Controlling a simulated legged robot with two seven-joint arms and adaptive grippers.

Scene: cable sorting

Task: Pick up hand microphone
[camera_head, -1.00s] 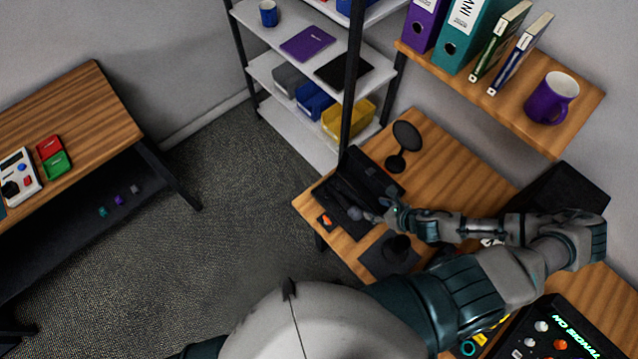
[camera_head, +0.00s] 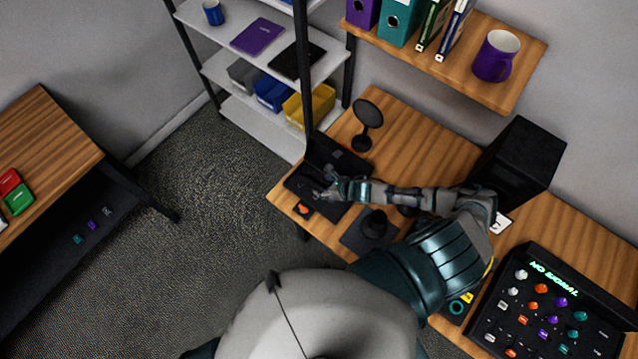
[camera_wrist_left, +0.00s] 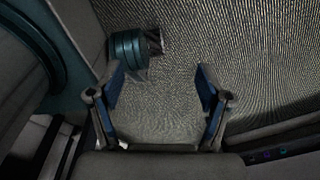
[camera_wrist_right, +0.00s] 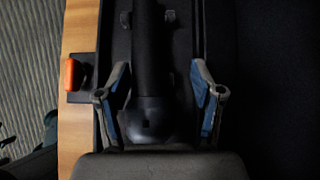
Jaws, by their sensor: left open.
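A black hand microphone (camera_wrist_right: 149,70) lies lengthwise between the fingers of my right gripper (camera_wrist_right: 162,85) in the right wrist view. Its wider rounded end is near my palm. Gaps show on both sides of its shaft, so the fingers are open around it and not closed on it. In the head view my right gripper (camera_head: 326,190) is over the open black case (camera_head: 333,163) on the desk, and I cannot make out the microphone there. My left gripper (camera_wrist_left: 160,85) is open and empty above the carpet, away from the desk.
A small black box with an orange button (camera_head: 304,209) lies at the desk's left edge. A round black stand (camera_head: 368,115) is behind the case, and a black pad with a knob (camera_head: 375,225) is beside it. A control panel (camera_head: 550,310) and black box (camera_head: 517,160) stand right.

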